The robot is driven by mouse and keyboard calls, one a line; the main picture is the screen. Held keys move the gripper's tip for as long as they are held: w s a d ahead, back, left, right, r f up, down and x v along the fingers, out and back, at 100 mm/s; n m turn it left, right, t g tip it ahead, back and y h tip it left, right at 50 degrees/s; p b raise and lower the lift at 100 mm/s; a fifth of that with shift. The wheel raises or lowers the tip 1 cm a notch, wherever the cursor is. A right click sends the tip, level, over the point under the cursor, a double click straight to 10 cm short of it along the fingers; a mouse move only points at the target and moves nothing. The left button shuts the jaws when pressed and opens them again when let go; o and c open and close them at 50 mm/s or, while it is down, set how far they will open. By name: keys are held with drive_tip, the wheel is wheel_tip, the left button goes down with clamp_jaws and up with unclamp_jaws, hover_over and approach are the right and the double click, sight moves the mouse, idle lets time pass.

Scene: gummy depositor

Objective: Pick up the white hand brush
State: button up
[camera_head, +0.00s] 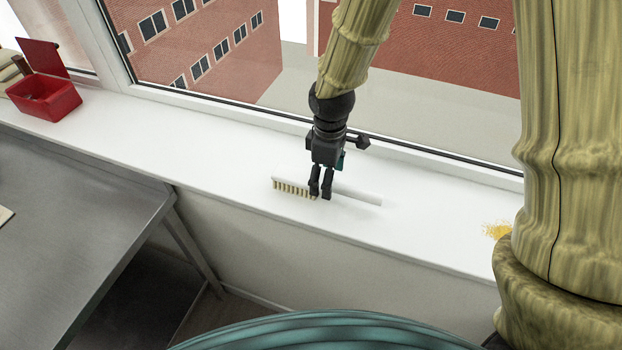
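The white hand brush (358,195) lies on the white window sill (235,185), with its bristles (291,188) at the left end and its plain handle pointing right. My gripper (320,195) points down at the middle of the brush, near where the bristles end and the handle starts. Its two dark fingers are close together in front of the brush and hide part of it. A narrow gap shows between the fingers. I cannot tell from this view whether they touch or hold the brush.
A red open box (45,92) stands on the sill at the far left. A grey metal table (80,215) is at the lower left. Yellow crumbs (496,230) lie on the sill at the right. The window frame (430,158) runs behind my gripper.

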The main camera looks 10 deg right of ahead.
drive_tip(key=shift+f+p, duration=0.35)
drive_tip(key=shift+f, duration=0.95)
drive_tip(key=c, duration=1.2)
